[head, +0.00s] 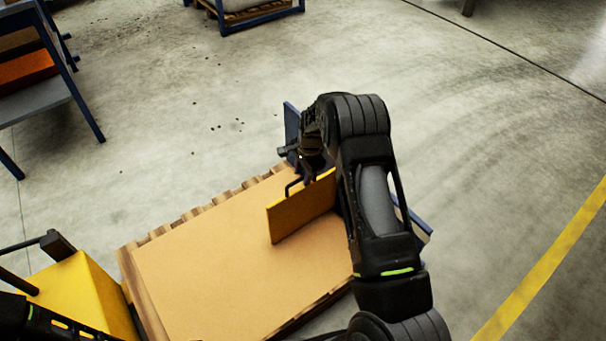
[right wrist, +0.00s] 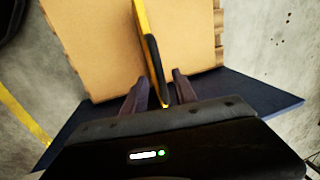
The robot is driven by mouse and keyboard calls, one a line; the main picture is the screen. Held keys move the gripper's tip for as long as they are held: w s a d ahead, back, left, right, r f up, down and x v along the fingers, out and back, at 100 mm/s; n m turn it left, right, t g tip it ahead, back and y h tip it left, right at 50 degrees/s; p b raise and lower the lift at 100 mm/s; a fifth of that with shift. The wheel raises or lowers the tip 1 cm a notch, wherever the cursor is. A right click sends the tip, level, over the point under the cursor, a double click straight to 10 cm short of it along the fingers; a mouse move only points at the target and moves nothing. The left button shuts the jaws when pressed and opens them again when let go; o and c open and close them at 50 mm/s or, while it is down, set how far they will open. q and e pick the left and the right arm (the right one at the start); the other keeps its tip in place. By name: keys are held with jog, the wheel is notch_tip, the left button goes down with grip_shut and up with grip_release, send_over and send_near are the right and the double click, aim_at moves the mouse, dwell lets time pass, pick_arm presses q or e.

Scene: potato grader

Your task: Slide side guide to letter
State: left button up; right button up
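The yellow side guide (head: 301,213) is an upright plate standing across the tan board (head: 190,265). Its black handle is on its upper edge, partly hidden by my right gripper in the head view. My right gripper (head: 307,176) is at the far end of the guide. In the right wrist view the yellow edge of the guide (right wrist: 142,18) and its black handle (right wrist: 155,58) lie between the two dark fingers of my right gripper (right wrist: 158,84). The fingers stand apart, with gaps beside the guide. No letter marks are readable. My left gripper is out of view.
A blue plate (head: 291,122) stands at the board's far edge, and it shows below the board in the right wrist view (right wrist: 262,96). A yellow box (head: 88,294) is at the lower left. A blue rack (head: 45,100) stands at upper left.

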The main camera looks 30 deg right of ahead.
notch_tip(320, 180, up, 7)
jog(key=s+p, duration=0.1)
jog(key=shift+s, duration=0.2)
jog(key=shift+d+r, duration=0.1)
dwell(0.4)
jog(key=s+a+f+n+t, duration=0.1)
jog(key=s+a+f+n, duration=0.85)
jog(key=a+f, duration=0.35)
jog(key=s+a+n+g+y, duration=0.2)
jog(key=s+a+n+y, duration=0.3)
jog(key=s+a, duration=1.5)
notch_tip(320, 180, up, 19)
jog(key=s+h+p, duration=0.1)
jog(key=s+p, duration=0.1)
jog(key=p, duration=1.7)
jog(key=shift+s+d+n+p, duration=0.3)
jog(key=shift+d+n+p, duration=0.05)
jog(key=shift+d+p, duration=0.05)
